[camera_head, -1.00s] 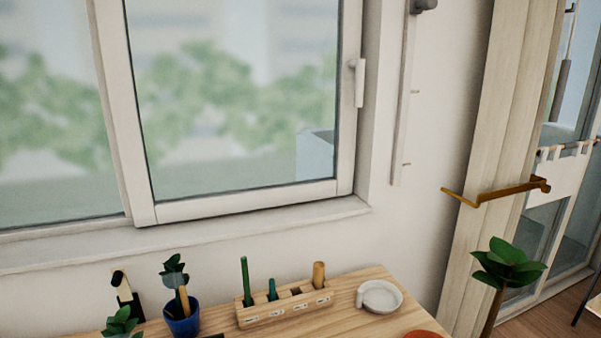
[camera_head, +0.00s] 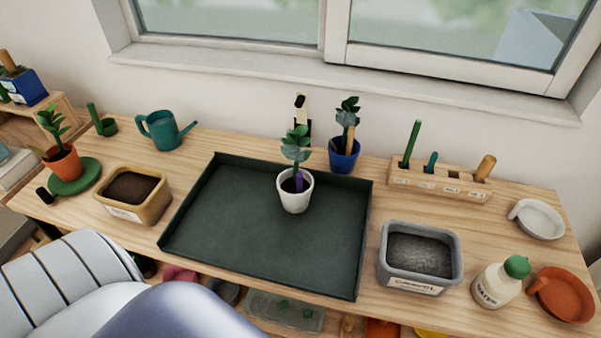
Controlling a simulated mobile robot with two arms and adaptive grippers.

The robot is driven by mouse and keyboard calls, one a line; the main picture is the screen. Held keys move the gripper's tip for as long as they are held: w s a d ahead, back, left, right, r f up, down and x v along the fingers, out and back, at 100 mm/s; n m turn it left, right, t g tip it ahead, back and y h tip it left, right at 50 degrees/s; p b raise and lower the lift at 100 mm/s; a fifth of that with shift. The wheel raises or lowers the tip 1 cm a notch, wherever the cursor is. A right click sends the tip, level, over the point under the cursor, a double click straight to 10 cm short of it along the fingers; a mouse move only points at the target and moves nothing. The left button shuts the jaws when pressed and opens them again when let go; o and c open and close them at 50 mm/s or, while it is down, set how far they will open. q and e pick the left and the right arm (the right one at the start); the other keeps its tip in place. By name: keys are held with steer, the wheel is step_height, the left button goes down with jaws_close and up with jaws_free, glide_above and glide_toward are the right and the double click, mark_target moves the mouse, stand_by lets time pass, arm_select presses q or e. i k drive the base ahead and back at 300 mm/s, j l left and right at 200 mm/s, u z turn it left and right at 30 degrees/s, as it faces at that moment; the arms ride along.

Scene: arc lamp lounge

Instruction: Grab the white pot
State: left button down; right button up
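The white pot (camera_head: 295,201) holds a small green-leaved plant and a purple piece in its soil. It stands upright on the dark green tray (camera_head: 270,247), near the tray's back right part. The tray lies in the middle of the wooden table. No gripper shows in the head view. A large pale and grey rounded shape, mine, fills the lower left corner and covers part of the table's front edge.
A blue pot (camera_head: 344,155) stands close behind the tray. A tan soil bin (camera_head: 153,210) is left of it, a grey bin (camera_head: 443,267) right. A white bottle (camera_head: 494,289), tool rack (camera_head: 391,171), teal watering can (camera_head: 166,143) and terracotta pot (camera_head: 62,168) stand around.

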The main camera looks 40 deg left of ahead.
mark_target(293, 150)
steer(key=u, duration=0.35)
steer(key=k+l+u, duration=0.15)
steer(key=u, duration=0.35)
steer(key=k+l+u, duration=0.1)
steer(key=u, duration=0.35)
steer(key=k+u, duration=0.25)
steer(key=u, duration=0.25)
steer(key=k, duration=0.35)
